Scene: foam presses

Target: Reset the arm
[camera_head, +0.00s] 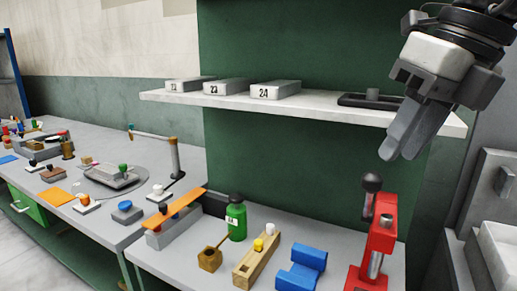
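My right gripper (402,146) is raised at the upper right, in front of the right end of the white shelf. Its grey fingers point down and to the left and appear close together, with nothing seen between them. It is above the red press (377,245) with its black knob and apart from it. From this angle I cannot tell if the fingers are fully shut. My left gripper is not in view.
The shelf (330,108) holds several numbered blocks (275,90) and a dark tray (368,101). Below stand a green bottle (236,220), a wooden block (257,256) and a blue cradle (302,268). A cluttered bench (85,215) extends left.

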